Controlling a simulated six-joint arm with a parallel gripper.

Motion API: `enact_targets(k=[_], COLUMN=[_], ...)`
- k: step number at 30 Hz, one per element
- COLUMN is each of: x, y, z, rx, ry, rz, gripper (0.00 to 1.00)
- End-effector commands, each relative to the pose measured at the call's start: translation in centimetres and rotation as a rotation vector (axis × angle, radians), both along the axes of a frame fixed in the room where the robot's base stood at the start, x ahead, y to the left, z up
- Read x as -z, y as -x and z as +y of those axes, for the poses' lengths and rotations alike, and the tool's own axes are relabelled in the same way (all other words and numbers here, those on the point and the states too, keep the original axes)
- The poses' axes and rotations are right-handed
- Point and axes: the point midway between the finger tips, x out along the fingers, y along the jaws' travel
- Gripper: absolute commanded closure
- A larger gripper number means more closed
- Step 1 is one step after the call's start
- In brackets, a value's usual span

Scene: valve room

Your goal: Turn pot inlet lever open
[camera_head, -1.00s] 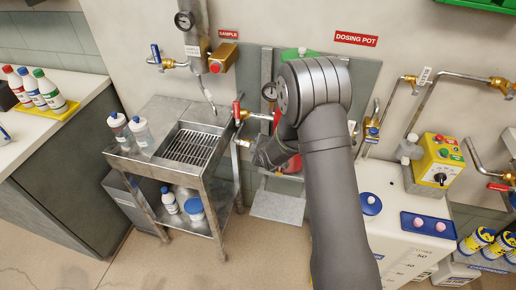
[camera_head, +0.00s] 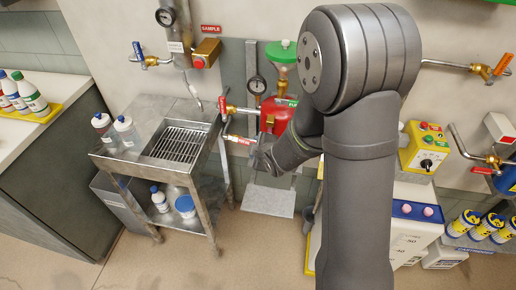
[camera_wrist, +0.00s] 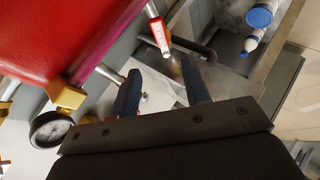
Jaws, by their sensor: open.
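The red dosing pot (camera_head: 276,113) hangs on the wall under a green-capped funnel, partly hidden by my arm. On its left, a pipe with a brass valve carries a red lever (camera_head: 222,105). Below it, a second lever with a red-and-white labelled handle (camera_head: 243,139) lies roughly level; I cannot read which one is the inlet. My gripper (camera_head: 258,158) is just below and right of the lower lever. In the wrist view, my gripper (camera_wrist: 162,80) is open and empty, and a red-and-white handle (camera_wrist: 158,33) lies just beyond the fingertips, apart from them. The red pot (camera_wrist: 60,35) fills the upper left.
A steel sink cart (camera_head: 175,150) with bottles stands to the left. A grey plate (camera_head: 268,200) is below. A yellow control box (camera_head: 427,147) is at right.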

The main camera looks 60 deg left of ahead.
Motion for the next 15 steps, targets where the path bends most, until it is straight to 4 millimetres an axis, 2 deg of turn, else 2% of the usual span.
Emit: enact_targets(k=[6,15], x=[-1.0,-1.1], y=[0.3,0.3], z=[-1.3,-1.5], rx=[0.0,0.0], ry=[0.0,0.0], rz=[0.0,0.0], gripper=[0.57,0.57])
